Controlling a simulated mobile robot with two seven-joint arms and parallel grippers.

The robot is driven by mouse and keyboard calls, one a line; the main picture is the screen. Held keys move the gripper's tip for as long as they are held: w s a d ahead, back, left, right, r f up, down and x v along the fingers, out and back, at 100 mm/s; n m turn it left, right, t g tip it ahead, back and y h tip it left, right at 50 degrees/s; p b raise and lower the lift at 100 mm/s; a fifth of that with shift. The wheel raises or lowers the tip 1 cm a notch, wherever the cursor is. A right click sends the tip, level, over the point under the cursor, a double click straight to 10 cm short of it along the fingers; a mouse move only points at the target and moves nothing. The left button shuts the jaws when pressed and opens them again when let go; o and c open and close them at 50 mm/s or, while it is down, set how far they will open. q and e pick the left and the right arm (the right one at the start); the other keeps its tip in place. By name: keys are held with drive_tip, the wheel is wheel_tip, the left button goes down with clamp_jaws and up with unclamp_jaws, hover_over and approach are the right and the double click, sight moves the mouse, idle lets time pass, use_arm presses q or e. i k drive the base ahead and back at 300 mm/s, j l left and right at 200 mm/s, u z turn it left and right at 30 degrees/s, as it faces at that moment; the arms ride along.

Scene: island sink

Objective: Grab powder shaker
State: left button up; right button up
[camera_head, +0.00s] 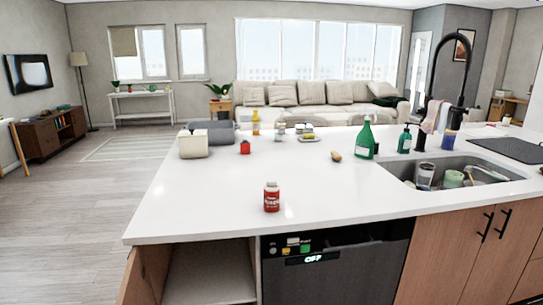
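A small red container with a pale lid and white lettering (271,198) stands upright near the front edge of the white island counter (210,205). It looks like the powder shaker, but the label is too small to read fully. A smaller red object (245,147) stands farther back on the counter. Neither of my grippers shows in the head view, and nothing touches the red container.
A cream box-like item (193,143) and a grey bin (214,131) stand at the back left. A green spray bottle (365,139) stands left of the sink (465,172). Below, a cabinet door (148,272) hangs open beside the dishwasher (335,268). Counter around the red container is clear.

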sight(272, 200)
drive_tip(key=j, duration=0.75)
drive_tip(key=j+z, duration=0.1)
drive_tip(key=j, duration=0.65)
drive_tip(key=k+j+z, duration=0.1)
drive_tip(key=j, duration=0.65)
